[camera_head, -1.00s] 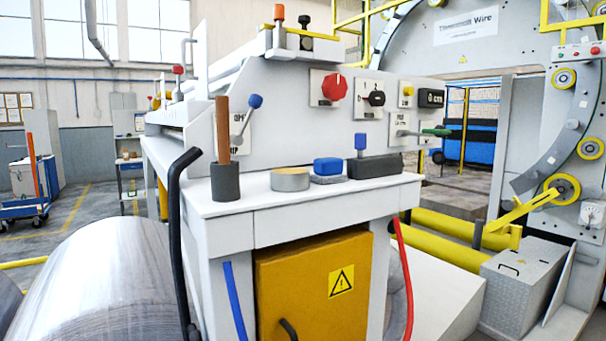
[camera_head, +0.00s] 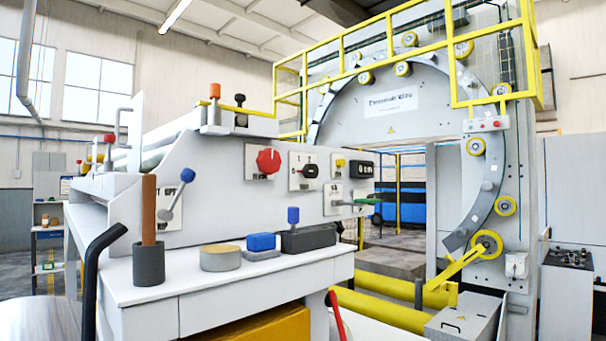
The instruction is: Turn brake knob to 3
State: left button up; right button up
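The machine's grey control panel (camera_head: 225,165) faces me at mid-picture. A black knob (camera_head: 310,171) sits on a white plate with small number marks, "1" being the clearest. Which mark it points to is too small to tell. A red knob (camera_head: 268,160) is to its left on its own plate. I cannot tell from lettering which one is the brake knob. Neither of my grippers is in view.
Below the panel, a white shelf (camera_head: 190,290) holds a brown stick in a dark cup (camera_head: 148,262), a round tin (camera_head: 220,258) and blue-topped blocks (camera_head: 261,242). A blue-tipped lever (camera_head: 172,205) and green-handled lever (camera_head: 360,202) stick out. A large wrapping ring (camera_head: 480,180) stands behind.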

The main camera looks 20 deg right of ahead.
aim_at(309, 170)
jog(key=l+z, duration=0.4)
jog(key=l, duration=1.95)
jog(key=k, duration=0.05)
